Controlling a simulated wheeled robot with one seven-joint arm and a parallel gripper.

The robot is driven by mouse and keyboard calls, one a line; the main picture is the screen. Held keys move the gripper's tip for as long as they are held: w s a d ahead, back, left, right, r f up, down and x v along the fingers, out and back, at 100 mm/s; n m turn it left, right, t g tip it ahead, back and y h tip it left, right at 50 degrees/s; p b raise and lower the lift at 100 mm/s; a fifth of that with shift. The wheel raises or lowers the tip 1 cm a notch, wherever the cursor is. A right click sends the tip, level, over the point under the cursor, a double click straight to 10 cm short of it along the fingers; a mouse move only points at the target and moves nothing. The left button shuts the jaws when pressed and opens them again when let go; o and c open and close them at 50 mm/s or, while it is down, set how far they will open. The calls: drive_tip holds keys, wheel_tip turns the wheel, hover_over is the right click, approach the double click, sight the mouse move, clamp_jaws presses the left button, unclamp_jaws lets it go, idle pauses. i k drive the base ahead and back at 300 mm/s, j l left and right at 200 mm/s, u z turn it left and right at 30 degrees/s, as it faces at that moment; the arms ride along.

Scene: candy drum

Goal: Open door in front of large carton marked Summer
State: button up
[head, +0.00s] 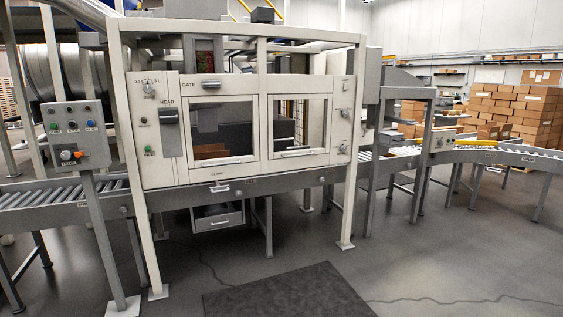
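Two windowed doors sit side by side in the front of a white-framed machine: a left door (226,161) and a right door (297,155). Both look shut. Each has a horizontal bar handle along its bottom rail. A brown carton (210,152) shows low behind the left window, mostly hidden by the door frame. Dark grey shapes show behind both windows; I cannot tell whether they are cartons. I can read no "Summer" mark. My gripper is not in view.
A control box (75,135) on a post stands front left. Roller conveyors run out left (60,205) and right (500,156). A drawer (217,215) hangs under the machine. A dark mat (290,292) lies on clear floor in front, with cables nearby. Stacked cartons (510,110) stand back right.

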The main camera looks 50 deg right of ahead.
sight(192, 164)
drive_tip(key=z, duration=0.85)
drive_tip(key=i+l, duration=0.25)
drive_tip(key=i, duration=0.4)
drive_tip(key=i+l+u, duration=0.15)
drive_tip(key=i, duration=0.45)
drive_tip(key=i+l, duration=0.4)
drive_tip(key=i, duration=0.25)
drive_tip(key=i+l+u, duration=0.15)
drive_tip(key=i+l, duration=0.15)
drive_tip(key=i, duration=0.3)
drive_tip(key=i+l, duration=0.4)
drive_tip(key=i, duration=0.2)
drive_tip(key=i+l+u, duration=0.15)
drive_tip(key=i+l, duration=0.25)
drive_tip(key=i, duration=0.2)
